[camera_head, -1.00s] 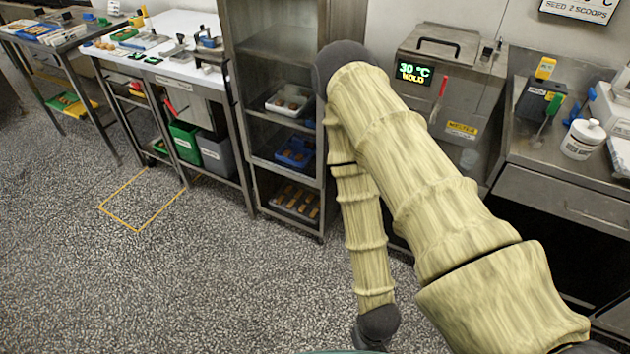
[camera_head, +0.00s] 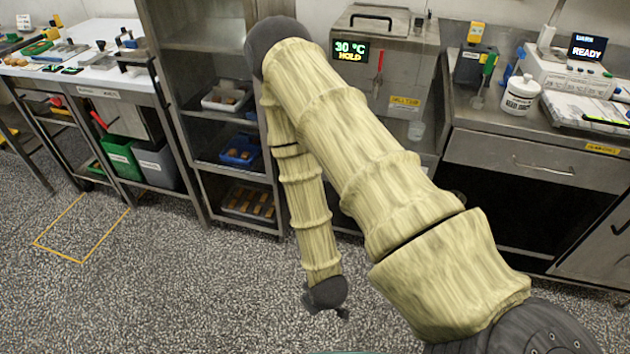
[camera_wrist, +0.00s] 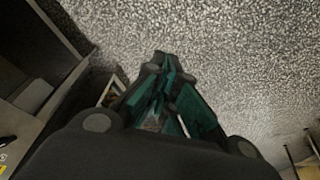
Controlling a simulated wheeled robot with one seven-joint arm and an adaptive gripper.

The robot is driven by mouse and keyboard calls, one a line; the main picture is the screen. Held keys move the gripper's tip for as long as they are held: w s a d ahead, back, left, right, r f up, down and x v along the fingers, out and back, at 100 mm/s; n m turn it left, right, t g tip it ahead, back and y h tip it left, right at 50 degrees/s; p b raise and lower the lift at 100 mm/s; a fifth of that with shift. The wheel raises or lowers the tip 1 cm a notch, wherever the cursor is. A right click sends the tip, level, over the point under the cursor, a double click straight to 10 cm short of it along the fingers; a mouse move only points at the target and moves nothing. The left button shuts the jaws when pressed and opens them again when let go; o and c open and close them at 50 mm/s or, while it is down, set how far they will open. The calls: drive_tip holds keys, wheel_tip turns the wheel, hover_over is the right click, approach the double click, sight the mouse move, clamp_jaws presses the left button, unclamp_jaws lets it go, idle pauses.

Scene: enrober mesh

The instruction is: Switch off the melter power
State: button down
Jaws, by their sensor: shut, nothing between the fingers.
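The melter (camera_head: 398,85) is a steel cabinet at the top centre of the head view. It has a lid handle, a green display (camera_head: 350,50) reading 30 °C HOLD, a red-handled tool or lever (camera_head: 378,62) on its front and a yellow label (camera_head: 405,102). I cannot make out a power switch; my arm covers the cabinet's lower left. My gripper (camera_wrist: 165,85) shows in the wrist view with its teal fingers together, empty, over the speckled floor. In the head view only its dark wrist end (camera_head: 328,295) shows, low and well in front of the melter.
A steel rack (camera_head: 205,200) with trays stands left of the melter. A right-hand counter (camera_head: 500,150) holds a white tub (camera_head: 520,95), a green-handled tool (camera_head: 486,75) and a device showing READY (camera_head: 587,47). A yellow square (camera_head: 80,228) marks the floor at left. Open floor lies in front.

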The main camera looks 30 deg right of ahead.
drive_tip(key=w+d+f+n+t+h+b, duration=0.15)
drive_tip(key=w+d+t+b, duration=0.25)
drive_tip(key=w+b, duration=0.6)
drive_tip(key=w+d+n+t+h+b, duration=0.2)
drive_tip(key=w+d+t+b, duration=0.35)
drive_tip(key=w, duration=0.85)
drive_tip(key=w+d+r+n+t+h+b, duration=0.1)
drive_tip(key=w+d+r+t+h+b, duration=0.2)
drive_tip(key=b, duration=1.4)
drive_tip(key=shift+w+d+r+h, duration=1.95)
drive_tip(key=shift+w+d+r, duration=0.8)
drive_tip(key=shift+w+d, duration=0.6)
drive_tip(key=shift+t, duration=0.25)
